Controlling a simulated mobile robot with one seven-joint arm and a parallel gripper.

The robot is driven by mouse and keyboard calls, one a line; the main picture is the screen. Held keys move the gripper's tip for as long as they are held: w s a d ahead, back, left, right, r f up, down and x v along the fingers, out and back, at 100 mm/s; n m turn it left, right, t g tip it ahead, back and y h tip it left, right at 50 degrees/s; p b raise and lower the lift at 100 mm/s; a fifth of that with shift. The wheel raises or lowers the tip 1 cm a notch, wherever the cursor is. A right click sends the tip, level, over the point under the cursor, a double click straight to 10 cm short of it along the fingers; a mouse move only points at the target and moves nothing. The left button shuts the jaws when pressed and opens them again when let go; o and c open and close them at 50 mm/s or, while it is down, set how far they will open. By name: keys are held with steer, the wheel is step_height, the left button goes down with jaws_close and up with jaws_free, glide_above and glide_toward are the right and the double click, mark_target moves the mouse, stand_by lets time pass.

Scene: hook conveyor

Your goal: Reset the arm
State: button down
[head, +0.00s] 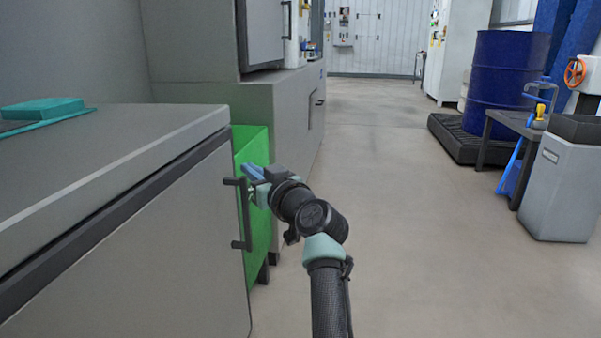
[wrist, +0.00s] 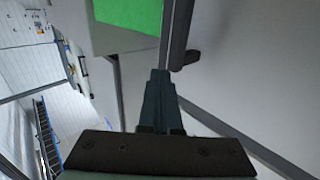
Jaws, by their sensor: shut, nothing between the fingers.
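My gripper (head: 250,173) is at the end of my arm, in the middle of the head view, close to the dark handle (head: 244,212) of the grey cabinet (head: 130,235). In the wrist view my gripper (wrist: 158,78) has its fingers together, with nothing seen between them. The handle (wrist: 180,35) shows just beyond and beside the fingertips there. I cannot tell whether the fingers touch the handle.
A green panel (head: 252,150) stands just behind the handle. A teal object (head: 42,109) lies on the cabinet top. At the right are a blue barrel (head: 505,85), a dark table (head: 515,122) and a grey bin (head: 565,190). The middle floor is clear.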

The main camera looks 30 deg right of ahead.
steer(key=s+d+p, duration=0.3)
steer(key=s+d, duration=0.4)
steer(key=d, duration=0.1)
steer(key=s+a+r+n+t+p, duration=0.15)
steer(key=a+r+p, duration=0.35)
steer(key=a+r, duration=0.75)
steer(key=s+a+r+t+p, duration=0.25)
steer(key=a+r+p, duration=0.25)
steer(key=a+r, duration=0.75)
steer(key=s+a+r+m+t+p, duration=0.1)
steer(key=s+a+r+t+p, duration=0.3)
steer(key=s+r, duration=0.7)
steer(key=s+a+r+m+t+p, duration=0.1)
steer(key=s+a+r+p, duration=0.4)
steer(key=s+r, duration=0.55)
step_height(320, 180, up, 38)
steer(key=w+p, duration=0.2)
steer(key=p, duration=3.3)
steer(key=shift+a+p, duration=0.3)
steer(key=shift+a, duration=0.05)
